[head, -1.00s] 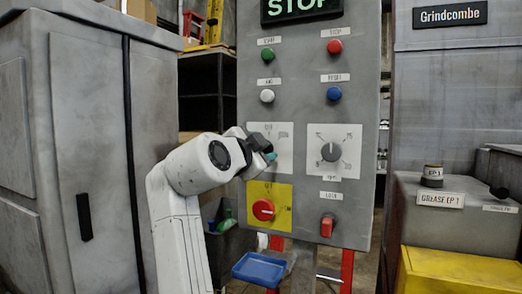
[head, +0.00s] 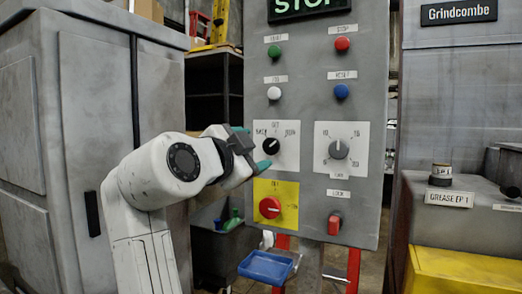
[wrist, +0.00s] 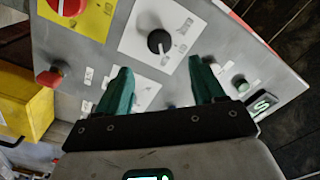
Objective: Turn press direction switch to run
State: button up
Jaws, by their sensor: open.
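The press direction switch is a black round knob (head: 271,147) on a white plate, in the left column of the grey control panel (head: 310,100). Small labels sit around it; I cannot tell surely which one its pale pointer faces. My gripper (head: 252,149) is open and empty, with its teal fingers just left of the knob in the head view, one higher and one lower. In the wrist view the black knob (wrist: 160,41) shows beyond and between the open fingertips of my gripper (wrist: 160,66). The fingers look apart from the knob.
A yellow plate with a red knob (head: 270,207) is just below. A grey dial (head: 339,149) is to the right, with a red lock switch (head: 334,224) under it. Coloured buttons are above. A blue tray (head: 266,267) is below the panel. A grey cabinet (head: 85,130) stands left.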

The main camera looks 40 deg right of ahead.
jog(key=shift+v, duration=1.35)
